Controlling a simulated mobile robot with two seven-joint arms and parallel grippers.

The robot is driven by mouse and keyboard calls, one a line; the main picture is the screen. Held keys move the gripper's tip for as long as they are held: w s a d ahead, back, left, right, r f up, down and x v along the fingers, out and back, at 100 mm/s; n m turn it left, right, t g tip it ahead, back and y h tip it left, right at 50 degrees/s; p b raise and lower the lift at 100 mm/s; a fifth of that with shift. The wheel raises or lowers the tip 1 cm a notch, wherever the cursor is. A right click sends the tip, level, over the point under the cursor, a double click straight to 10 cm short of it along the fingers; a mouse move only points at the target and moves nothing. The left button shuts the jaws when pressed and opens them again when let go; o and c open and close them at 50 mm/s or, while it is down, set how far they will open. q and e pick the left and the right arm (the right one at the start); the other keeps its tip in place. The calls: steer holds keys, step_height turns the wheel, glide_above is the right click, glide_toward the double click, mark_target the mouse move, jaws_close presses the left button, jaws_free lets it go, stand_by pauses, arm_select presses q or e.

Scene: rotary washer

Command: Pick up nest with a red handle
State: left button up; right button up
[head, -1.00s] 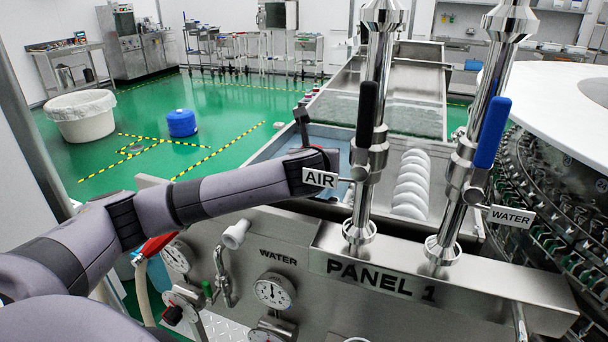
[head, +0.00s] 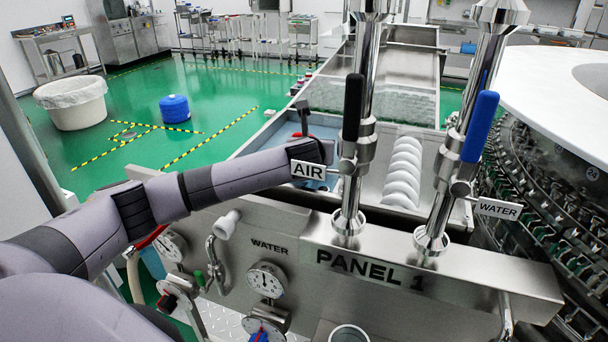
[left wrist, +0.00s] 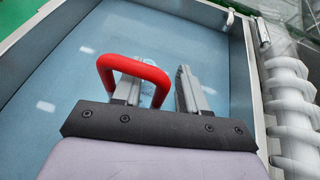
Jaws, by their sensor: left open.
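In the left wrist view a red handle (left wrist: 135,67) arches up around my left gripper's left finger. One leg of the handle comes down between the two fingers, the other is outside the left finger. My left gripper (left wrist: 158,92) is open, its two grey fingers apart. What the handle is fixed to is hidden by the gripper. Below lies the blue floor of a grey-walled basin (left wrist: 65,75). My right gripper is not in view.
A white spiral (head: 402,172) stands right of the basin. A rotary washer (head: 545,190) is at right.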

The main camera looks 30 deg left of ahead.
arm_select(q)
steer(key=shift+w+f, duration=0.1)
steer(key=shift+w, duration=0.1)
steer(key=shift+c, duration=0.2)
jaws_close()
stand_by(1.2)
